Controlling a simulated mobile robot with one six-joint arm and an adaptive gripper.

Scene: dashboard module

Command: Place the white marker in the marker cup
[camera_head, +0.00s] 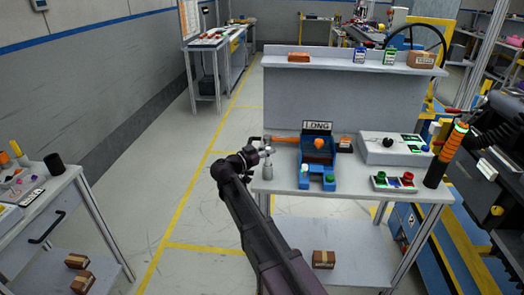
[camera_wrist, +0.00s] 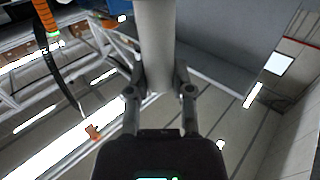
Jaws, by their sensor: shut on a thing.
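My gripper (camera_head: 267,150) is at the left end of the grey workbench, its fingers shut on a pale grey-white cylinder that looks like the white marker (camera_head: 267,172). In the wrist view the white marker (camera_wrist: 154,45) stands upright between the two fingers of my gripper (camera_wrist: 160,90). In the head view its lower part shows below the fingers; whether it touches the bench is unclear. A black cylinder that looks like the marker cup (camera_head: 54,165) stands on the left table, well apart from my gripper. Its opening cannot be made out.
The left table (camera_head: 48,210) also holds orange and yellow upright items (camera_head: 15,149). On the workbench (camera_head: 340,187) are an orange-handled tool (camera_head: 285,140), a blue fixture (camera_head: 316,165) with a "LONG" sign, and a control box (camera_head: 390,150). Open floor (camera_head: 165,180) lies between the tables.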

